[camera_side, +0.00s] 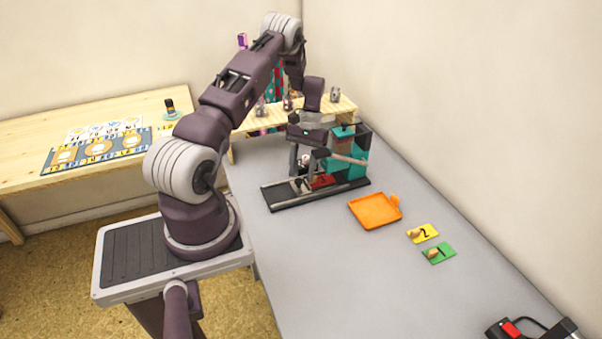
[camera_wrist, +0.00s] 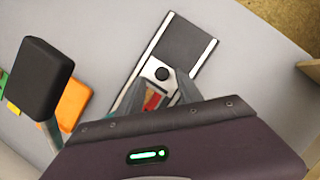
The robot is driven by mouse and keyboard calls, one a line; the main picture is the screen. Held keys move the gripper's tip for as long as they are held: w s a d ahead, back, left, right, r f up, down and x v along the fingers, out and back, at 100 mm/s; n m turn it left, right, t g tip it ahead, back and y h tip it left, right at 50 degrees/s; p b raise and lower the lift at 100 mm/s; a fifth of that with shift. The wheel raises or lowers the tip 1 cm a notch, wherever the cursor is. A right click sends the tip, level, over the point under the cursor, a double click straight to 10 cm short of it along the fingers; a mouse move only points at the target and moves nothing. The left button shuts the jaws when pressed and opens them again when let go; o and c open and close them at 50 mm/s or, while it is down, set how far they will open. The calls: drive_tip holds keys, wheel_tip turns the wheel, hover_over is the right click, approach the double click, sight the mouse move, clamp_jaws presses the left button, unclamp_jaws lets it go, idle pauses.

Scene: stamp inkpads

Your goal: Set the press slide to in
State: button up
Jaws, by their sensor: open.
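The press (camera_side: 358,150) stands on the grey table, with a teal and dark housing at the right end of a long black base. The base has pale rails (camera_side: 285,203), and its black bed also shows in the wrist view (camera_wrist: 185,40). A round black knob (camera_wrist: 162,73) stands on the slide, with a red piece (camera_wrist: 152,99) beside it. The red piece also shows in the side view (camera_side: 322,181). My gripper (camera_side: 306,172) is open and low over the base. In the wrist view its fingertips (camera_wrist: 157,90) lie on either side of the knob; contact cannot be told.
An orange tray (camera_side: 375,211) lies right of the press, then a yellow card (camera_side: 424,232) and a green card (camera_side: 440,253). A wooden shelf (camera_side: 335,110) with small metal items stands behind. A dark rounded block (camera_wrist: 40,78) is close at left in the wrist view.

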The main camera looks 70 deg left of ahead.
drive_tip(key=v, duration=0.6)
wheel_tip(320, 180, up, 7)
drive_tip(key=y, duration=0.2)
hover_over(305, 179)
drive_tip(key=d, duration=0.1)
drive_tip(key=d+r+m+t+y, duration=0.1)
drive_tip(key=d+r+m+t, duration=0.3)
drive_tip(key=d+r, duration=1.2)
drive_tip(key=s+d+r+m+t, duration=0.2)
drive_tip(key=s+d, duration=0.6)
drive_tip(key=s+d+r+m+t, duration=0.2)
drive_tip(key=s+d+m, duration=0.1)
drive_tip(key=s+d, duration=0.5)
drive_tip(key=shift+s+d+r+t, duration=0.15)
drive_tip(key=shift+s+r+t, duration=0.15)
drive_tip(key=shift+t, duration=0.1)
